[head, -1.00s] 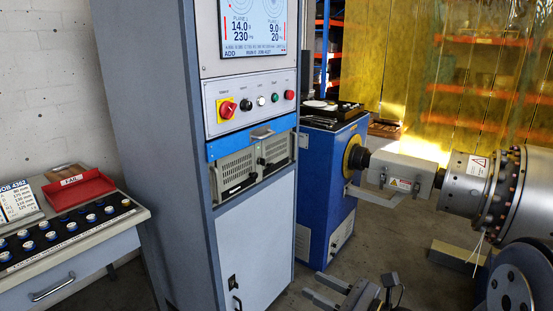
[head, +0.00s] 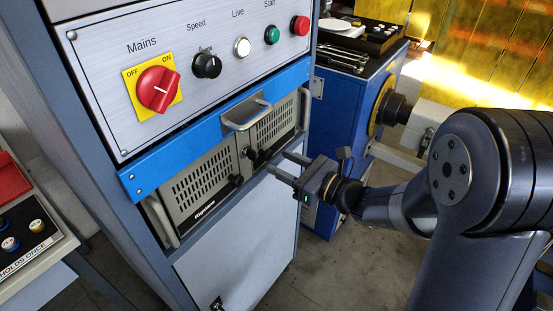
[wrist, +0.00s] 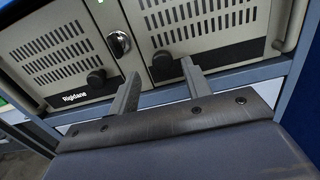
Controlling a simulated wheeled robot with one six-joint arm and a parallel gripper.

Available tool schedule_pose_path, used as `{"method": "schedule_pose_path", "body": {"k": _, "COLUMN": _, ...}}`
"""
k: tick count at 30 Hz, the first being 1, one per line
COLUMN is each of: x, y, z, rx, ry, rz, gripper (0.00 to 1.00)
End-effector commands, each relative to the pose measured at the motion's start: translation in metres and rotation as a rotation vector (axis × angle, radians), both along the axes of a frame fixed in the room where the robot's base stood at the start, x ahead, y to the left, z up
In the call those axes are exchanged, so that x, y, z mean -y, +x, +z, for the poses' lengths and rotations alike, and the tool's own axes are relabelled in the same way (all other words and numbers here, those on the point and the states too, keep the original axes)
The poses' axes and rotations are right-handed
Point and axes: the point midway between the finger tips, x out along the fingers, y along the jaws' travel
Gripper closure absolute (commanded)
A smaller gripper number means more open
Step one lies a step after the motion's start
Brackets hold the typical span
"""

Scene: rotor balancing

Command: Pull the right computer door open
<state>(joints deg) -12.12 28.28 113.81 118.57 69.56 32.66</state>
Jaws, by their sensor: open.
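The computer is a beige rack unit with two slotted doors, under a blue strip in the cabinet. Its right door (head: 280,129) looks shut and also shows in the wrist view (wrist: 207,22). A black knob (wrist: 162,66) sits at that door's lower left corner. The left door (head: 203,188) looks shut too, with its own black knob (wrist: 96,79). A round lock (wrist: 119,43) is between the doors. My gripper (head: 276,161) is open and empty in front of the right door. In the wrist view the knob appears between my fingertips (wrist: 161,68), with no visible contact.
A metal handle (head: 246,116) juts from the blue strip above the doors. The control panel (head: 215,75) with a red mains switch (head: 157,89) is above. Metal side handles (head: 161,222) flank the computer. A blue machine (head: 350,110) stands close on the right.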

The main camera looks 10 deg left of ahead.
Motion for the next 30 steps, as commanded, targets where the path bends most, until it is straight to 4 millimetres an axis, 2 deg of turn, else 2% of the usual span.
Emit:
{"method": "schedule_pose_path", "body": {"k": 6, "x": -0.022, "y": 0.008, "z": 0.0, "rx": 0.001, "ry": 0.001, "rz": 0.002, "gripper": 0.54}}
{"method": "schedule_pose_path", "body": {"k": 17, "x": -0.025, "y": 0.011, "z": 0.0, "rx": 0.0, "ry": 0.0, "rz": -0.001, "gripper": 0.54}}
{"method": "schedule_pose_path", "body": {"k": 30, "x": -0.025, "y": 0.011, "z": 0.0, "rx": 0.0, "ry": 0.0, "rz": 0.0, "gripper": 0.9}}
